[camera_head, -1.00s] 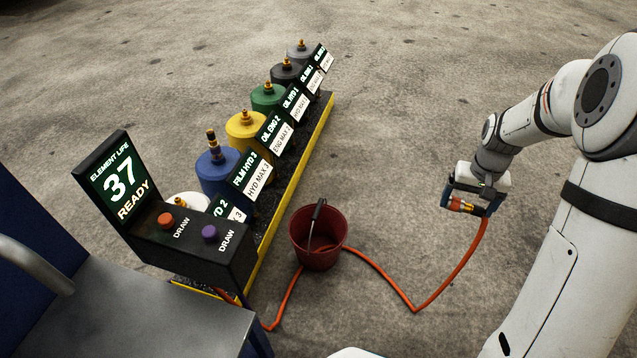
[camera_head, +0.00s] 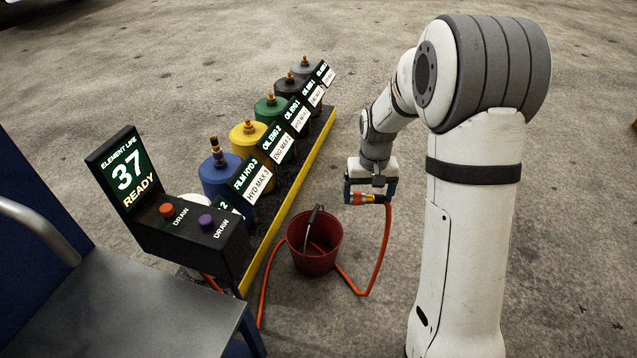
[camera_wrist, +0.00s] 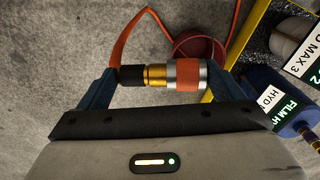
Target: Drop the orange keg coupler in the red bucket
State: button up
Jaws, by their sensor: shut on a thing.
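The orange keg coupler (camera_head: 369,198) has an orange band, a brass section and a silver end, with an orange hose running from it. My gripper (camera_head: 370,196) is shut on it, holding it level above the floor, to the right of the red bucket and higher. In the wrist view the coupler (camera_wrist: 182,76) lies between the two blue fingers. In the wrist view part of the bucket (camera_wrist: 196,45) shows beyond the coupler.
A yellow-edged rack (camera_head: 300,190) with several coloured kegs and label signs runs left of the bucket. A control box (camera_head: 190,228) with two buttons and a display stands at the left.

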aim_at(309, 253)
jog(key=i, duration=1)
jog(key=u, duration=0.05)
